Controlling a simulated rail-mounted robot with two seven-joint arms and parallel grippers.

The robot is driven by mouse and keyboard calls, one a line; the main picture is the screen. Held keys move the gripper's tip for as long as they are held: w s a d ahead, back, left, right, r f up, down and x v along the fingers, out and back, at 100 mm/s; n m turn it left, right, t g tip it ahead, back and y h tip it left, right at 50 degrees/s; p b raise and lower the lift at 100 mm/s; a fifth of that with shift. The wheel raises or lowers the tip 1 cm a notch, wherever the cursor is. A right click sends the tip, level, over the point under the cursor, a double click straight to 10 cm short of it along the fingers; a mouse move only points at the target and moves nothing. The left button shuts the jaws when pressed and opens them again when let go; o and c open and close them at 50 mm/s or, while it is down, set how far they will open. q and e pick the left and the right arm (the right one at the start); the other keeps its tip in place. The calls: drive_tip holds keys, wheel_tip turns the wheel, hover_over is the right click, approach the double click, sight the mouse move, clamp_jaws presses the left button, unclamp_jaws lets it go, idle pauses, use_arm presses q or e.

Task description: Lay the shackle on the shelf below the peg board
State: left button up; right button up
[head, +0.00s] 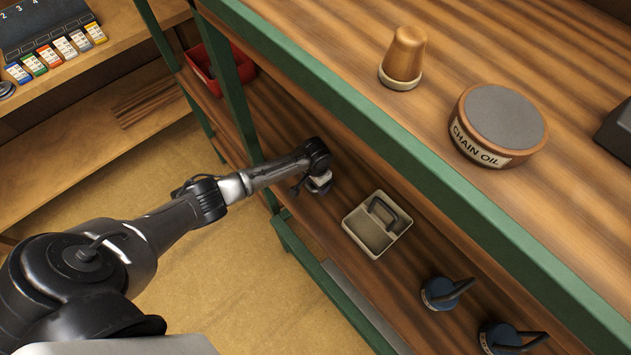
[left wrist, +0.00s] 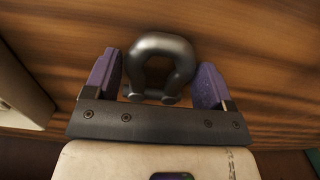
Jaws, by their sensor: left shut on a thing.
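The shackle (left wrist: 160,43) is a dark grey U-shaped piece, seen in the left wrist view between two purple fingers. My left gripper (left wrist: 160,65) is shut on it; in the head view the left gripper (head: 319,182) is over the lower wooden shelf of the green-framed rack, left of a pale tray. The shackle is hard to make out there behind the wrist. I cannot tell whether it touches the wood. No peg board is clearly seen. My right gripper is not in view.
The pale divided tray (head: 349,224) holds a dark handle-like piece. Two blue round items (head: 436,293) (head: 497,339) stand farther right on the lower shelf. A red bin (head: 205,75) is at its far end.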

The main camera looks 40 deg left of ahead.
use_arm(q)
drive_tip(key=shift+f, duration=0.2)
drive_tip(key=o, duration=1.1)
drive_tip(key=shift+c, duration=0.2)
wheel_tip(320, 180, up, 12)
drive_tip(key=p, duration=0.2)
drive_tip(key=s+d+f+m+t+h, duration=0.1)
drive_tip(key=s+d+f+m+t, duration=0.15)
drive_tip(key=s+d, duration=1)
drive_tip(key=s+a+r+n, duration=0.1)
drive_tip(key=s+r, duration=0.2)
drive_tip(key=s, duration=0.5)
drive_tip(key=s+r+t, duration=0.1)
drive_tip(key=s+r, duration=0.2)
drive_tip(key=s, duration=0.4)
drive_tip(key=shift+s+a+n+y, duration=0.35)
drive_tip(key=shift+a+y, duration=0.05)
